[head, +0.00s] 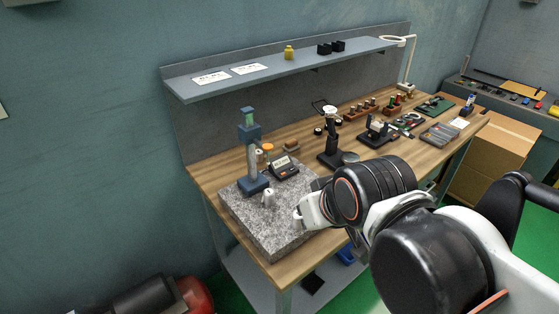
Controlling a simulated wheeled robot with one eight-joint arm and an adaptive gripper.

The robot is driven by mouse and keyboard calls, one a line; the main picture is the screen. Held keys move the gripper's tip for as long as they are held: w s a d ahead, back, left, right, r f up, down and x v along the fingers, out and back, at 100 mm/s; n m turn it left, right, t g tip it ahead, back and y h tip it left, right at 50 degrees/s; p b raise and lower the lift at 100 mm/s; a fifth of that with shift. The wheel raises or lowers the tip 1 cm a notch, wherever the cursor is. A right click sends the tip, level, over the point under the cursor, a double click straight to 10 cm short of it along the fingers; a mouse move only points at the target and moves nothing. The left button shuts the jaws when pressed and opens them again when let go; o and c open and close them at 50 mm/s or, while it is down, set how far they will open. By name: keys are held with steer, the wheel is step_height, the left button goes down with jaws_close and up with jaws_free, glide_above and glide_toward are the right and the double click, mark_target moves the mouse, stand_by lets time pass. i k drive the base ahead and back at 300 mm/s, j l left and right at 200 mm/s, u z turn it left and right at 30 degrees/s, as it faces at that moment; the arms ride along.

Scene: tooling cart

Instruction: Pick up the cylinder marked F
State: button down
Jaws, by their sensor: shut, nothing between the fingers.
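A small light-grey metal cylinder (267,199) stands on the speckled granite plate (262,235) at the near left end of the workbench. Any letter on it is too small to read, so I cannot tell whether it is the one marked F. My gripper (298,215) is above the plate's right side, a short way to the right of the cylinder and apart from it. Its fingers are small in view and partly hidden by my own arm; they are shut and empty.
A blue stand with a column (250,155) rises just behind the cylinder. A dark instrument with a display (284,167) is behind the plate. A black microscope-like stand (330,145) is further right. A shelf (290,70) overhangs the bench's back. The plate's front is bare.

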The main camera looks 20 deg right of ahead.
mark_target(269, 193)
steer(key=k+j+z, duration=0.3)
steer(key=j, duration=0.3)
steer(key=k+j+z, duration=0.3)
steer(key=k+j, duration=0.2)
